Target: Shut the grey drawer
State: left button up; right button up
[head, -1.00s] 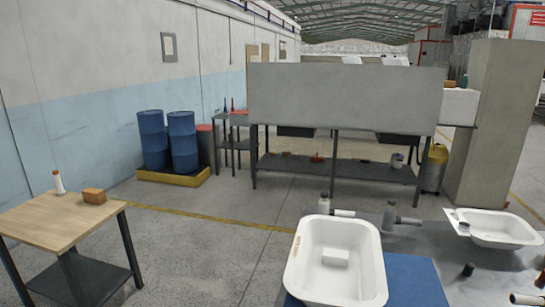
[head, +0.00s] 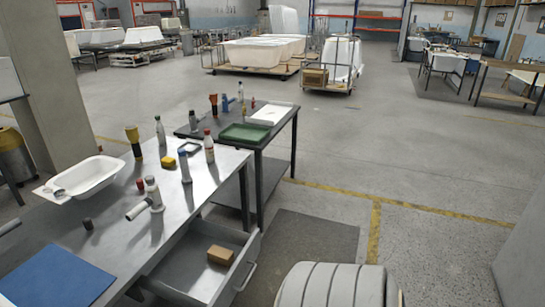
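The grey drawer (head: 239,266) is pulled out from under the right end of the grey metal workbench (head: 205,217). Its front panel with a bar handle faces right and lies well clear of the bench. A small brown box (head: 220,255) lies inside it. Neither of my grippers shows in the head view.
A white basin (head: 92,177), bottles and a blue mat (head: 52,277) are on the bench. A dark table (head: 258,143) with a green tray (head: 245,132) stands behind the drawer. Floor right of the drawer has a dark mat (head: 313,240).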

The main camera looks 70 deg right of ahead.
aim_at(183, 274)
jog(key=z, duration=1.9)
